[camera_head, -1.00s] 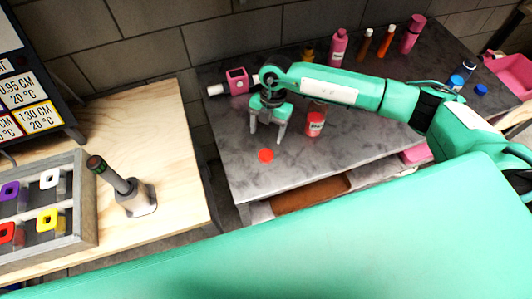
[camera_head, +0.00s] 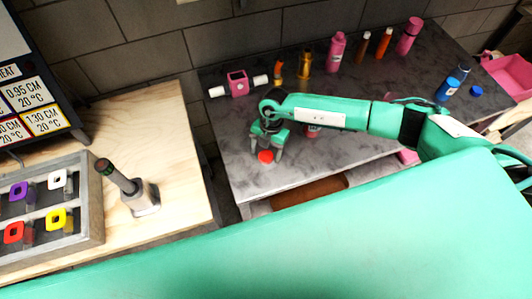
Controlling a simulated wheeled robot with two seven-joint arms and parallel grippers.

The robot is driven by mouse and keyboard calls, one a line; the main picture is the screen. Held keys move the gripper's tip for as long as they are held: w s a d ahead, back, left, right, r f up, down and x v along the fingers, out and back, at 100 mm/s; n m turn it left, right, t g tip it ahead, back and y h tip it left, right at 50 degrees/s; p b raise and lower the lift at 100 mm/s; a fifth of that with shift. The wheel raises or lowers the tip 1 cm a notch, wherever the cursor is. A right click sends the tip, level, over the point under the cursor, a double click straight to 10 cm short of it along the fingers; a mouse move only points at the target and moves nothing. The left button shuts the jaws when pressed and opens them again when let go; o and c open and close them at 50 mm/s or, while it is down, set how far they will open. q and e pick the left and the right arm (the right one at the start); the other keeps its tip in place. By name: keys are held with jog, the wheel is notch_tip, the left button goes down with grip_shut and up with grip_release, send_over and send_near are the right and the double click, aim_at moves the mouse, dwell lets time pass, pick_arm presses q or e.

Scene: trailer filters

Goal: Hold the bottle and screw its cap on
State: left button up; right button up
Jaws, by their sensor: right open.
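A red cap (camera_head: 265,156) lies on the dark marbled table near its front edge. My right gripper (camera_head: 267,153) points down at the cap with its fingers open, one on each side of it. I cannot tell whether the fingers touch the cap. A red bottle (camera_head: 312,132) stands just right of the gripper, mostly hidden behind my right arm. A blue bottle (camera_head: 446,91) stands at the right of the table, with a blue cap (camera_head: 476,90) beside it. My left gripper is not in view.
A pink device with white ends (camera_head: 238,84) and amber bottles (camera_head: 304,65) stand at the back left of the marbled table (camera_head: 228,134). Pink bottles (camera_head: 336,52) and orange bottles stand further right. A wooden table (camera_head: 180,130) holds a grey tool stand (camera_head: 144,199). A pink bin (camera_head: 508,72) is far right.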

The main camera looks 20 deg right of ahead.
aim_at(266, 154)
jog(key=shift+a+f, duration=0.1)
jog(key=shift+f, duration=0.3)
jog(key=c, duration=1)
jog(key=shift+r, duration=0.1)
jog(key=shift+r+b, duration=2.45)
jog(key=shift+r, duration=7.5)
